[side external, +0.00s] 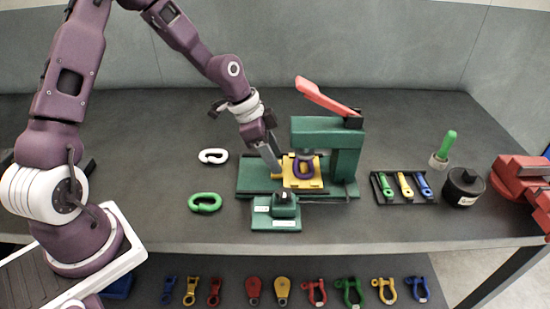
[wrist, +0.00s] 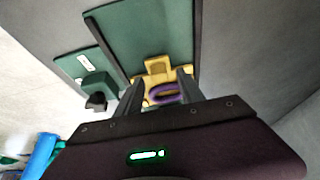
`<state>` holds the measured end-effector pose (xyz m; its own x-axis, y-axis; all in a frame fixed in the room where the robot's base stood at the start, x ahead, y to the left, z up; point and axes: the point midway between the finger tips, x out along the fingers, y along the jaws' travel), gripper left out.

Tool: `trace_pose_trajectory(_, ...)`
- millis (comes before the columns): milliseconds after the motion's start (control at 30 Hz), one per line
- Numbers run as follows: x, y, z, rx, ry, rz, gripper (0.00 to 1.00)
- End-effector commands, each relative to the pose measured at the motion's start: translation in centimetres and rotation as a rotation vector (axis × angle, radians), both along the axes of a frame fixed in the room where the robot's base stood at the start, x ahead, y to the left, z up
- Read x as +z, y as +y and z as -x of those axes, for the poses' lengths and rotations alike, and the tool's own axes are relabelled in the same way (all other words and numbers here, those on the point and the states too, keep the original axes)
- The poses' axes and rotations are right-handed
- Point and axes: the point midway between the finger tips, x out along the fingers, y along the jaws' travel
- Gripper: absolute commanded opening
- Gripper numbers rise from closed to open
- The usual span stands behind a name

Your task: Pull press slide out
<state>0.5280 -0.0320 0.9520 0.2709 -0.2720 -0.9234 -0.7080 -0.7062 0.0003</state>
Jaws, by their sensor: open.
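The green press (side external: 340,150) stands on the bench with its red lever (side external: 325,95) raised. Its yellow slide (side external: 303,185) lies on the green base, partly below the press head, and carries a purple link (side external: 304,166). A small yellow tab sticks out at the slide's left end. My gripper (side external: 274,168) is open and points down at this tab end. In the wrist view the slide (wrist: 158,66) and the purple link (wrist: 165,90) show between the two fingers (wrist: 160,80). Whether a finger touches the tab cannot be told.
A small green block with a black knob (side external: 283,198) sits in front of the press. White (side external: 213,156) and green (side external: 205,202) links lie left of it. A black rack (side external: 403,187), a black cylinder (side external: 463,187) and a red vise (side external: 522,180) stand to the right. The bench left of the base is mostly clear.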

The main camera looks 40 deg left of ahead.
Motion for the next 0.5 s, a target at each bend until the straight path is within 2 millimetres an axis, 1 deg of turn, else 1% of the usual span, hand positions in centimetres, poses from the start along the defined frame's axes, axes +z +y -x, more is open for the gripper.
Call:
trace_pose_trajectory(33, -0.51, -0.19, -0.12, 0.000, 0.001, 0.001, 0.45)
trace_pose_trajectory(100, -0.91, -0.30, -0.24, 0.000, 0.001, -0.001, 0.45)
trace_pose_trajectory(333, -1.04, -0.29, -0.29, 0.001, 0.000, -0.001, 0.45)
trace_pose_trajectory(367, -1.03, -0.29, -0.29, 0.001, 0.000, -0.001, 0.42)
trace_pose_trajectory(400, -1.03, -0.29, -0.29, 0.001, 0.000, -0.001, 0.34)
trace_pose_trajectory(467, -1.02, -0.29, -0.28, 0.001, 0.000, -0.001, 0.22)
trace_pose_trajectory(500, -1.02, -0.29, -0.28, 0.001, 0.000, -0.001, 0.14)
